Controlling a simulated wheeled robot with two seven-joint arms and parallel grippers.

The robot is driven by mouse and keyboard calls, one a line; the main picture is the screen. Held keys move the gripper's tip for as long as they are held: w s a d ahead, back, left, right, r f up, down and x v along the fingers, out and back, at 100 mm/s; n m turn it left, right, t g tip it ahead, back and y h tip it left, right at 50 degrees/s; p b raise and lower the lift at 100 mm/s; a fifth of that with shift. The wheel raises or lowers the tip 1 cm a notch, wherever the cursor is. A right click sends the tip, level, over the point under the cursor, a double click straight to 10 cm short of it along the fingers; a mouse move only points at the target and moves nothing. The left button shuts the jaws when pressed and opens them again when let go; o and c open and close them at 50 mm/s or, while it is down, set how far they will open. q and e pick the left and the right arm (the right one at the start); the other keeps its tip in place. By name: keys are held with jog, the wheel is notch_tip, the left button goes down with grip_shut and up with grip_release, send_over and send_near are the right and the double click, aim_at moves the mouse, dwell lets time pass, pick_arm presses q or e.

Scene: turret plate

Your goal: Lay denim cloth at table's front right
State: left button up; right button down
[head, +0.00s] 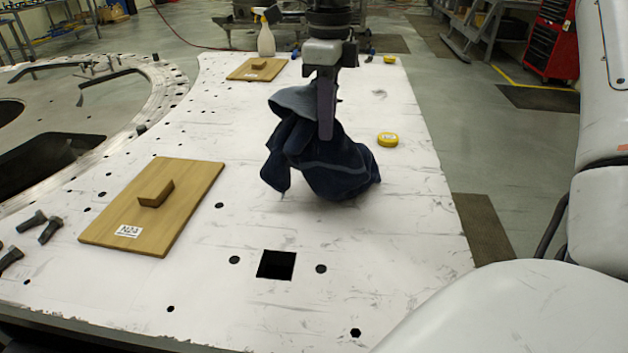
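The denim cloth (338,165) is a dark blue, crumpled bundle in the middle of the white table (370,260). My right gripper (326,132) comes down from above with its fingers against the cloth and is shut on its upper part. The cloth hangs in folds below and to both sides of the fingers. I cannot tell whether its lowest folds touch the table. The table's front right is bare, partly covered in view by my arm. My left gripper is not in view.
A wooden board with a handle (190,205) lies at left, a second board (258,69) at the back. Black bolts (50,229) lie at far left. A yellow tape roll (388,139) is right of the cloth. A spray bottle (266,40) stands behind. A square hole (276,265) opens in front.

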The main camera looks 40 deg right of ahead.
jog(key=a+f, duration=0.4)
jog(key=a, duration=0.1)
jog(key=w+a+f, duration=0.1)
jog(key=a+f, duration=0.3)
jog(key=a, duration=0.1)
jog(key=w+a+f, duration=0.1)
jog(key=a+f, duration=0.4)
jog(key=shift+a, duration=0.1)
jog(key=c, duration=1.6)
grip_release()
jog(key=shift+o, duration=0.2)
jog(key=shift+r, duration=0.1)
